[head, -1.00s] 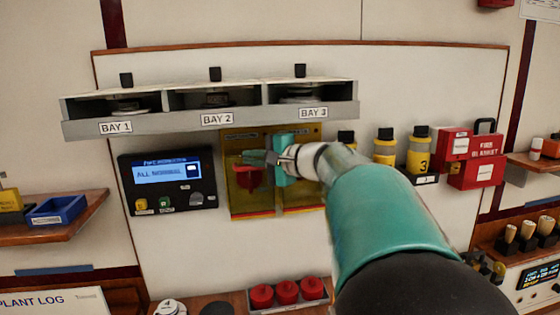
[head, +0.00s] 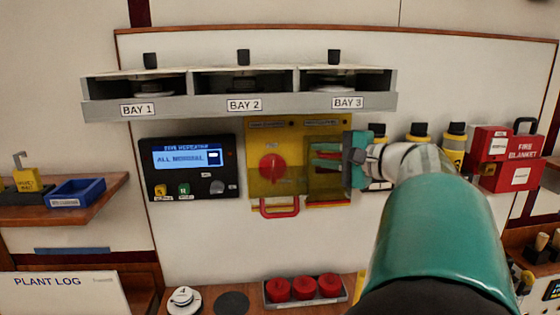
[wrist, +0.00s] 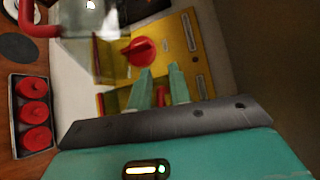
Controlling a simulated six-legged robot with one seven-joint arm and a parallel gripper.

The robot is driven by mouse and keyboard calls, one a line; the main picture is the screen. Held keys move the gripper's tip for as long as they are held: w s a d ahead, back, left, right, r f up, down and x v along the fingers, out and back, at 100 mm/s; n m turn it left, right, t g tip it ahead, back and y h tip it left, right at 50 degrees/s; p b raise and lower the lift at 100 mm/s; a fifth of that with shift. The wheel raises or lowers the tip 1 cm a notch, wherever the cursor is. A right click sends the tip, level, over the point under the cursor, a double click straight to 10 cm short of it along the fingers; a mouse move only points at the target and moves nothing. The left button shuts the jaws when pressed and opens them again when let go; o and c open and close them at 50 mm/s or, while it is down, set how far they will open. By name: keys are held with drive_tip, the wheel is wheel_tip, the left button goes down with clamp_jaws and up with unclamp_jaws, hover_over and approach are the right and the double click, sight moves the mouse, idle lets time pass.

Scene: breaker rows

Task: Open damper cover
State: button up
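A yellow damper panel (head: 285,126) is on the wall below the bays. Its left half has a red knob (head: 270,168), which also shows in the wrist view (wrist: 138,50). A clear tinted cover (head: 290,187) with a red handle (head: 280,208) shows over the lower left half, the handle below the panel's bottom edge. In the wrist view the cover (wrist: 95,45) stands out from the panel, its handle (wrist: 38,25) at upper left. My gripper (head: 325,155) is at the right half, its teal fingers apart. A small red part shows between the fingers (wrist: 161,92); contact is unclear.
The grey bay shelf (head: 240,107) projects just above the panel. A repeater display (head: 188,168) is to the left. Yellow canisters (head: 453,145) and a red fire blanket box (head: 510,160) are to the right. A tray of red caps (head: 305,290) sits below.

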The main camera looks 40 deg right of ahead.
drive_tip(key=shift+s+a+r, duration=0.45)
drive_tip(key=shift+s+a, duration=0.35)
drive_tip(key=shift+w+a+y, duration=0.1)
drive_tip(key=shift+w+y, duration=0.15)
drive_tip(key=shift+y, duration=0.05)
drive_tip(key=shift+a+v, duration=0.15)
drive_tip(key=shift+v, duration=1.25)
drive_tip(key=shift+a+v, duration=0.1)
drive_tip(key=shift+v, duration=1.35)
